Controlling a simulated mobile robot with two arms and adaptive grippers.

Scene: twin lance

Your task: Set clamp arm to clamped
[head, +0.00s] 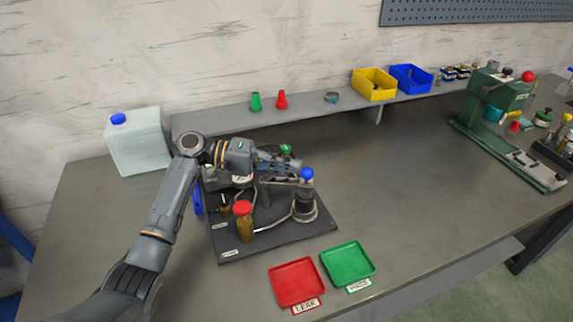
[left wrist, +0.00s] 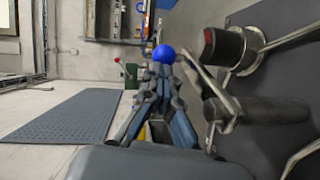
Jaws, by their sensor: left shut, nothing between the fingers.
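The clamp fixture is on a dark base plate (head: 290,240) on the bench. A blue ball knob (head: 307,173) tops a metal arm at its right side, above a round post base (head: 306,212). My left gripper (head: 297,168) reaches in from the left, its fingers shut and empty, with the tips at or just beside the blue knob. In the left wrist view the blue knob (left wrist: 164,54) sits right beyond the fingertips (left wrist: 165,68); I cannot tell if they touch. My gripper and forearm hide part of the fixture. My right gripper is not in view.
A red-capped amber bottle (head: 244,222) stands on the plate. A red tray (head: 297,283) and a green tray (head: 348,263) lie in front. A white jug (head: 138,140) stands back left, a green press (head: 490,110) at right. The bench between fixture and press is clear.

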